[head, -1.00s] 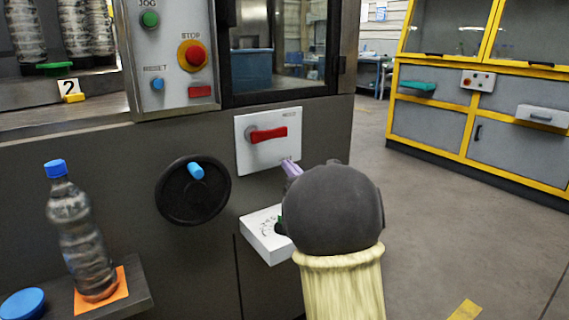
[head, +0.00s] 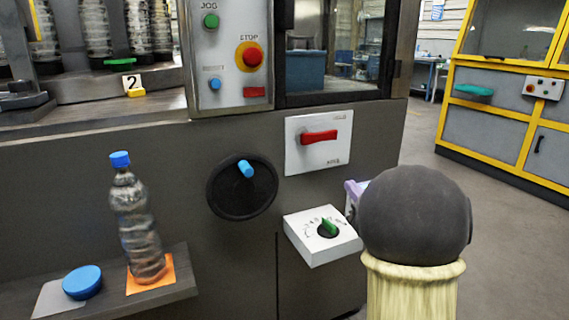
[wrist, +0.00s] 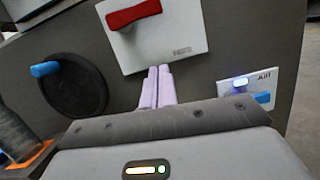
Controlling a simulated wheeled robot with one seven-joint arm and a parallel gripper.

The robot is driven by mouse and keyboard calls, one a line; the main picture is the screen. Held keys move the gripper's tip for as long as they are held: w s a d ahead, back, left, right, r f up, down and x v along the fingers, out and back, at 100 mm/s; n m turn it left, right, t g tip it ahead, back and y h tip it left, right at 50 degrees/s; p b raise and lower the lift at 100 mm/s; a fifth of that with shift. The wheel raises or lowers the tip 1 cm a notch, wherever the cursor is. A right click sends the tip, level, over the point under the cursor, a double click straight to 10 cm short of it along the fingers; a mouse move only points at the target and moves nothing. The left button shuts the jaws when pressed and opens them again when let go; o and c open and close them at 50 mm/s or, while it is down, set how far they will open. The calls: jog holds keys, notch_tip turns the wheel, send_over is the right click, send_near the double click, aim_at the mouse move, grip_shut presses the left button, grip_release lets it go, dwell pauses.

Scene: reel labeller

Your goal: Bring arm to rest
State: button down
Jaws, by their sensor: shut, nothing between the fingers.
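My gripper (wrist: 158,88) shows in the wrist view as two pale purple fingers side by side, shut and empty. They point at the machine front, just below the white plate with the red handle (wrist: 134,13). In the head view my gripper (head: 355,190) is mostly hidden behind my own dark rounded arm link; only a bit of purple shows. It is right of the white box with the green knob (head: 328,228) and below right of the red handle (head: 320,137). Whether it touches anything cannot be told.
A black handwheel (head: 242,187) with a blue knob is on the machine front. A bottle with a blue cap (head: 138,225) stands on an orange square on a shelf (head: 190,275), beside a blue disc (head: 82,282). Open floor (head: 405,140) lies to the right, before yellow-framed cabinets (head: 480,125).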

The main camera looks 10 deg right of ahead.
jog(key=s+a+f+m+g+h+p, duration=0.25)
jog(key=f+m+g, duration=0.2)
jog(key=m, duration=0.75)
jog(key=s+a+f+m+g+h+p, duration=0.2)
jog(key=f+m+g+h+p, duration=0.25)
jog(key=m, duration=0.75)
jog(key=s+a+f+m+g+y+p, duration=0.1)
jog(key=s+a+m+g+p, duration=0.1)
jog(key=s+a+m+g, duration=0.4)
jog(key=s+a+f+m+g+y+p, duration=0.2)
jog(key=s+a+m+g+p, duration=0.1)
jog(key=s+m, duration=0.65)
notch_tip(320, 180, up, 38)
jog(key=s+n+p, duration=0.1)
jog(key=n+p, duration=0.1)
jog(key=p, duration=3.5)
